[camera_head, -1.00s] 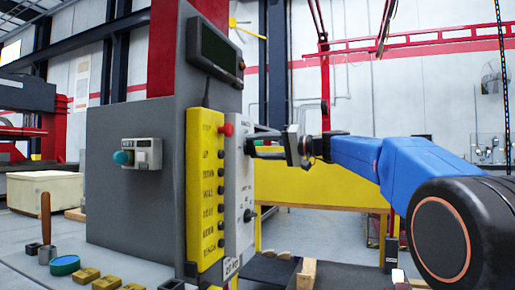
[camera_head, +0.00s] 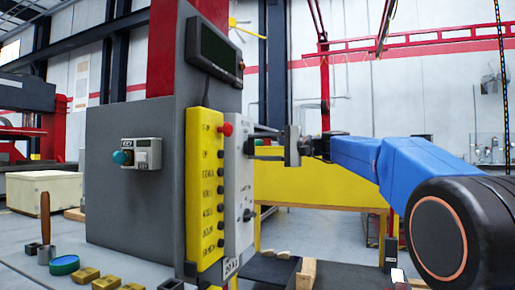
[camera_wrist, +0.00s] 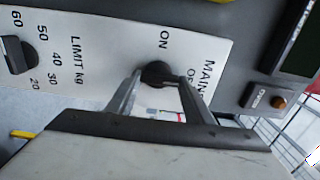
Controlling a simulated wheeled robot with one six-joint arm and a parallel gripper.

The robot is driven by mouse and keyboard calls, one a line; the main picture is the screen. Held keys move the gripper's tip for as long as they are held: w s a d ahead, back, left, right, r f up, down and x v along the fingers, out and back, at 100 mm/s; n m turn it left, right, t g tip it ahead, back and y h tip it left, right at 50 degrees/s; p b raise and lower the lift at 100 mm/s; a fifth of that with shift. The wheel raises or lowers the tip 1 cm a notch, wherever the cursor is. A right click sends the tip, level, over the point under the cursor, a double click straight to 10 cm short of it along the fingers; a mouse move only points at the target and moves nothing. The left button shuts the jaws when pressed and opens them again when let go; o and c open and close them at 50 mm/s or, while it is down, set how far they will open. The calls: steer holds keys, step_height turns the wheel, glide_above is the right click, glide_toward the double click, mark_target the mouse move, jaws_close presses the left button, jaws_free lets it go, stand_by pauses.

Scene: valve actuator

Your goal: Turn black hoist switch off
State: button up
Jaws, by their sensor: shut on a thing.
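A black switch knob (camera_wrist: 157,74) sits on a white panel between the printed words ON and OFF, beside the word MAINS. My gripper (camera_wrist: 158,86) is shut on this knob, one finger on each side. In the head view my gripper (camera_head: 262,147) reaches from the right to the upper part of the white panel (camera_head: 238,190). The knob there is largely hidden by the fingers. I cannot tell the knob's exact pointing direction.
A second black knob (camera_wrist: 18,55) with a LIMIT kg scale is on the same panel. A yellow button strip (camera_head: 206,190) with a red button (camera_head: 226,129) stands left of it. A dark display (camera_head: 213,50) is above. A small box with a teal knob (camera_head: 122,157) is further left.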

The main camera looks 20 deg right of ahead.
stand_by(0.3)
steer(key=o, duration=1.1)
steer(key=shift+d, duration=0.1)
steer(key=shift+c, duration=0.2)
steer(key=v, duration=1.7)
steer(key=shift+s, duration=0.1)
